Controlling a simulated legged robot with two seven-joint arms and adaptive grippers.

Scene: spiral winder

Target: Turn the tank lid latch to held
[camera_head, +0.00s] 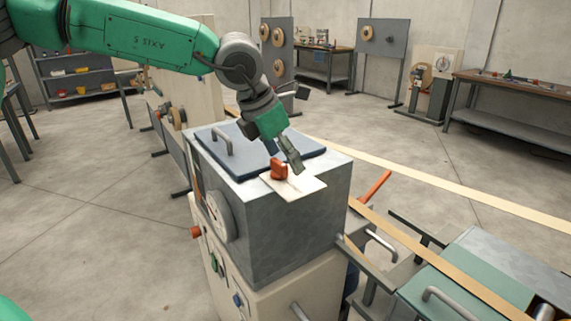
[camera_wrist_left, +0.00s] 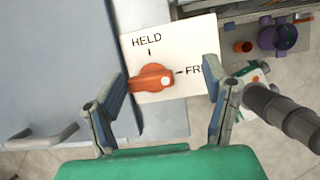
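The tank lid latch is an orange knob (camera_head: 279,169) on a white plate (camera_head: 305,187) at the front corner of the tank top. In the left wrist view the knob (camera_wrist_left: 150,78) has a white dot at its right end, pointing at the mark by the partly hidden word beginning "FR". The word "HELD" and its mark lie above the knob. My left gripper (camera_head: 285,160) is over the plate; in the wrist view its fingers (camera_wrist_left: 164,74) are spread, one on each side of the knob. I cannot tell whether the left finger touches it. My right gripper is not in view.
The blue lid (camera_head: 285,150) with a grey handle (camera_head: 222,140) lies behind the latch on the grey metal tank (camera_head: 290,230). An orange lever (camera_head: 375,187) and a pale strip (camera_head: 430,260) are to the right. Benches stand farther back, with open floor between.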

